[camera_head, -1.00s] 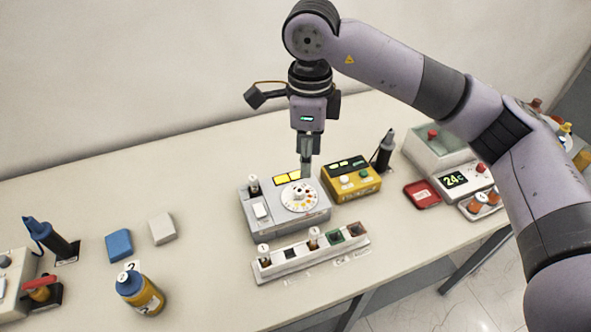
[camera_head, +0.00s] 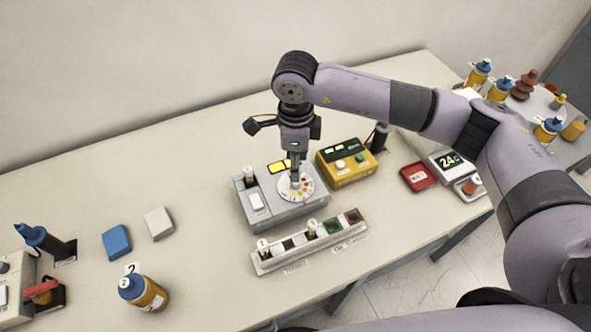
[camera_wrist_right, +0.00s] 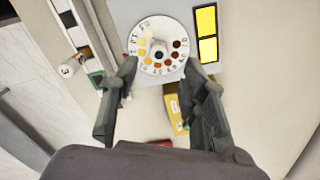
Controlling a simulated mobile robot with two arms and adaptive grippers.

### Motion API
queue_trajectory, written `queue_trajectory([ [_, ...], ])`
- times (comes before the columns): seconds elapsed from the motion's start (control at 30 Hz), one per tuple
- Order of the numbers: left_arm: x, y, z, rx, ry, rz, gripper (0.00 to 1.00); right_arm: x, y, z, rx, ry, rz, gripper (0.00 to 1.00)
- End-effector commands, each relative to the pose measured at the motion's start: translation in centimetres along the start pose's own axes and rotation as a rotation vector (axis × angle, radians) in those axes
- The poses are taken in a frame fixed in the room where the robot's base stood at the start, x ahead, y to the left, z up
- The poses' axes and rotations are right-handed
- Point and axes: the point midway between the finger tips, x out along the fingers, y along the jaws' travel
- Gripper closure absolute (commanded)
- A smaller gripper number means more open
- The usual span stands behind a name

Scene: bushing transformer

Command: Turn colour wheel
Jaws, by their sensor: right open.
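The colour wheel (camera_head: 305,190) is a white disc with a ring of yellow-to-dark-red dots, on top of a grey device (camera_head: 262,215). In the right wrist view the wheel (camera_wrist_right: 147,30) shows printed marks around its rim and a small raised part at its centre. My right gripper (camera_head: 295,184) points down right over the wheel and hides part of it. In the right wrist view its two fingers (camera_wrist_right: 160,68) are apart, with the wheel's lower part between and beyond the tips. I cannot tell whether they touch it. My left gripper is not in view.
Two lit yellow windows (camera_wrist_right: 206,33) sit beside the wheel. A yellow instrument (camera_head: 346,164) stands close right of the device. A vial rack (camera_head: 310,242) lies in front. A red tray (camera_head: 419,177) is further right. Blue (camera_head: 117,242) and white (camera_head: 159,223) blocks lie left, with free table between.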

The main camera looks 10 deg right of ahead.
Motion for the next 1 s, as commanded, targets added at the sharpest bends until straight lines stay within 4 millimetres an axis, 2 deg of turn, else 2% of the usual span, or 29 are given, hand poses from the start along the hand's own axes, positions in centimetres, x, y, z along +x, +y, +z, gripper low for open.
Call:
queue_trajectory([
  [0.03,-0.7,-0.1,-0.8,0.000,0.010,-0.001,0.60,0.8,0.1,0.0,0.000,0.002,0.006,0.60],
  [0.2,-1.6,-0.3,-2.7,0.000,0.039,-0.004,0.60,3.7,0.1,0.0,0.000,0.001,0.004,0.60],
  [0.4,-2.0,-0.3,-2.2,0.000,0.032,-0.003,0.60,5.6,0.0,0.0,-0.001,0.000,0.001,0.60],
  [0.73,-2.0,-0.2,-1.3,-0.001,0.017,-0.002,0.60,6.0,0.0,0.0,-0.001,0.000,0.000,0.60],
  [1.0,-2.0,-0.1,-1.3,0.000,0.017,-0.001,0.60,5.9,0.0,0.0,-0.001,-0.001,0.000,0.78],
])
